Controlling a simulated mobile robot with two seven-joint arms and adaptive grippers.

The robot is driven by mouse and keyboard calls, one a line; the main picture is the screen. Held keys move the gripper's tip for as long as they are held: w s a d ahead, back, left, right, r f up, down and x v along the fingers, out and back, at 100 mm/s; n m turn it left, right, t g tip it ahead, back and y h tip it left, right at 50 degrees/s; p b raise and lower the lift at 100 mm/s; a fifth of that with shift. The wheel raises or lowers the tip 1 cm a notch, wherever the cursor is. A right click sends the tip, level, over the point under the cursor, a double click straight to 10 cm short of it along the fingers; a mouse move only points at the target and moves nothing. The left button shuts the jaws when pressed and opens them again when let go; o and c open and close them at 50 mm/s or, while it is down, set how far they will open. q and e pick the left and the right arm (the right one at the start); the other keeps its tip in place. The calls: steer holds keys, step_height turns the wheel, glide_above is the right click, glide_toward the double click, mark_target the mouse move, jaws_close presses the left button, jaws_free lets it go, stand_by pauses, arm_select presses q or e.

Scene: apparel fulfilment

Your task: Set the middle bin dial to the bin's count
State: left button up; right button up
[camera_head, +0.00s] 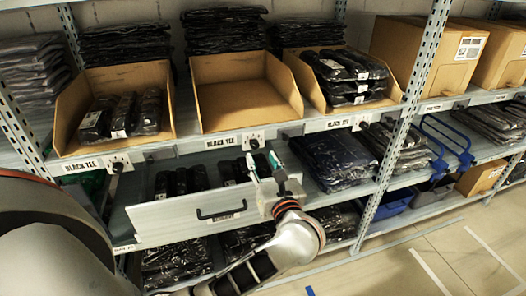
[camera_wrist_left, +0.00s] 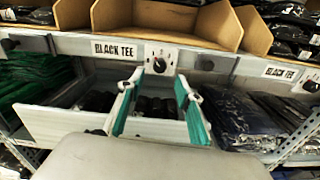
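The middle bin (camera_head: 236,99) is an open cardboard bin and looks empty in the head view; its front also shows in the wrist view (camera_wrist_left: 165,20). Below it, the middle dial (camera_head: 254,143) is a dark knob on a white marked plate, right of a BLACK TEE label. The dial also shows in the wrist view (camera_wrist_left: 159,66); its setting is too small to read. My left gripper (camera_head: 263,162) is open and empty just below and in front of the dial. In the wrist view its teal-padded fingers (camera_wrist_left: 155,90) stand apart, with the dial between and beyond their tips. My right gripper is not in view.
The left bin (camera_head: 72,128) and right bin (camera_head: 309,82) hold black packs; each has its own dial. A pulled-out grey drawer (camera_head: 170,222) with dark packs juts out below the dial, close to my left gripper. A shelf upright (camera_head: 413,85) stands at right.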

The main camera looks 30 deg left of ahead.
mark_target(256, 147)
arm_select(q)
steer(key=x, duration=0.6)
steer(key=shift+c, duration=0.2)
jaws_close()
